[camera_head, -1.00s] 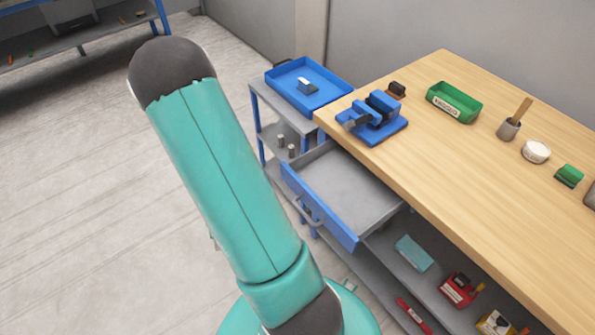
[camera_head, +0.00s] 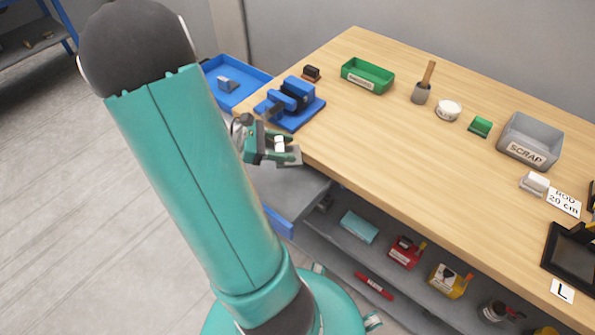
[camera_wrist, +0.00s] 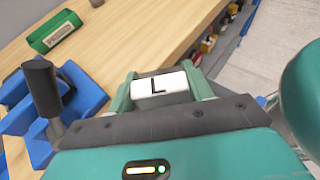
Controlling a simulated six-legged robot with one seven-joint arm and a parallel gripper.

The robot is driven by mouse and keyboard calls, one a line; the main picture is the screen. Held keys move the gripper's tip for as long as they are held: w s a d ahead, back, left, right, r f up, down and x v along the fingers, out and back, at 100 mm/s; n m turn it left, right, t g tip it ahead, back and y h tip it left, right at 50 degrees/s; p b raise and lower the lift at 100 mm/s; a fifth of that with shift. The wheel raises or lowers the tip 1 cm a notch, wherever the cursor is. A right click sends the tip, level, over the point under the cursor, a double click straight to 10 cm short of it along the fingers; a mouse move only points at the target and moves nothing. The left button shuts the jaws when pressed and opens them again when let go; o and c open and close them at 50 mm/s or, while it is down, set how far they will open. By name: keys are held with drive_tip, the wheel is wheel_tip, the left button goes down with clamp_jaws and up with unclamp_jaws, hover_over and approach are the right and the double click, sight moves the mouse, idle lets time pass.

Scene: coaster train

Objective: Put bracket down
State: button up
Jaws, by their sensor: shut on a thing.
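In the wrist view the bracket (camera_wrist: 161,86) shows a white face marked L between the green fingers. Most of its shape is hidden by the gripper. In the head view a similar small grey piece lies in the blue tray (camera_head: 250,92) behind the vise.
The workbench (camera_head: 400,150) has clear wood in its middle. A black fixture (camera_head: 572,262) with an L card is at the right.

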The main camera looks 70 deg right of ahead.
drive_tip(key=f, duration=1.1)
drive_tip(key=shift+w+f, duration=0.2)
drive_tip(key=shift+f, duration=0.1)
drive_tip(key=shift+x, duration=2.05)
drive_tip(key=shift+s+r, duration=0.1)
drive_tip(key=shift+r, duration=0.05)
drive_tip(key=o, duration=1.3)
drive_tip(key=v, duration=1.2)
